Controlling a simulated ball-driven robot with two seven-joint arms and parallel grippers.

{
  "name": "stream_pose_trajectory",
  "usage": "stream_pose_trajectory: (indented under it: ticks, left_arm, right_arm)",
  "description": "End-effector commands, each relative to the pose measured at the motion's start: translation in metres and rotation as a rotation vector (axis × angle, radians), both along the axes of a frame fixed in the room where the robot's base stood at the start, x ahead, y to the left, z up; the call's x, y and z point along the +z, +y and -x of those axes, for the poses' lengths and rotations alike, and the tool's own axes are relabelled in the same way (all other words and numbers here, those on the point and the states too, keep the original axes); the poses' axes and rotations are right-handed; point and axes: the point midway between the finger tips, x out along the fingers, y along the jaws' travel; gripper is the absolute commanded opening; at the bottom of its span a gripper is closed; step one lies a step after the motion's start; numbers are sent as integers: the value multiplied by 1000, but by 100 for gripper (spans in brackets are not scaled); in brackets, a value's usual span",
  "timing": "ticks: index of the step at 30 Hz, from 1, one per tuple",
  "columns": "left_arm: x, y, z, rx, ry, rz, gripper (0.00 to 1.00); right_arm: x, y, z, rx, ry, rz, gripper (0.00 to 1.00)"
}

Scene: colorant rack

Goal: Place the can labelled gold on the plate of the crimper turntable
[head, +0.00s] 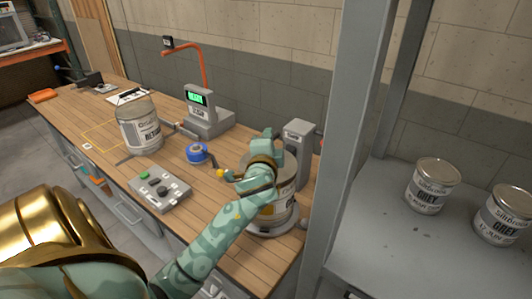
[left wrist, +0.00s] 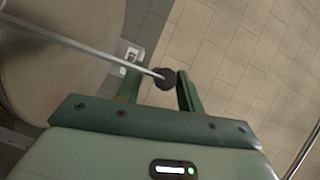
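A can (head: 285,208) with a yellow band on its label stands upright, apparently on the round turntable plate (head: 272,232) of the crimper (head: 301,150). My arm crosses in front, so the label word is hidden. My left gripper (head: 268,136) is at the top of the can, beside the crimper post. In the left wrist view the gripper's fingers (left wrist: 160,84) stand apart, with the dark knob (left wrist: 166,78) of a thin rod between them. The can's broad round surface (left wrist: 55,60) fills the left of that view. My right gripper is not in view.
Another can (head: 140,128) stands on the bench beside the scale (head: 203,112). A control box (head: 159,189) and blue roll (head: 197,153) lie nearer. A grey shelf post (head: 357,130) rises at right; two grey-labelled cans (head: 432,186) stand beyond it.

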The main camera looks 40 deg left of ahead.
Motion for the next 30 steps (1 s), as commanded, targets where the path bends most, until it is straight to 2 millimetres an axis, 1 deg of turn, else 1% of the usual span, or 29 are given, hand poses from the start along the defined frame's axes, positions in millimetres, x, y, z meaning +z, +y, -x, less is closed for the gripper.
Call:
stream_pose_trajectory:
  ticks: [6,9,13,18,27,30]
  left_arm:
    - [5,-29,43,0,1,4,38]
    - [7,-41,61,1,1,3,38]
    - [8,-53,78,-1,1,2,38]
    - [10,-59,88,1,0,1,38]
    - [10,-60,88,1,0,1,38]
    - [4,-61,91,-1,14,20,38]
  right_arm:
    - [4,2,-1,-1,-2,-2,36]
    - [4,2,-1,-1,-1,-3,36]
    - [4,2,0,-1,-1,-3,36]
    - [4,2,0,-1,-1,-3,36]
    - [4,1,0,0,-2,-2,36]
    - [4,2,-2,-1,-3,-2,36]
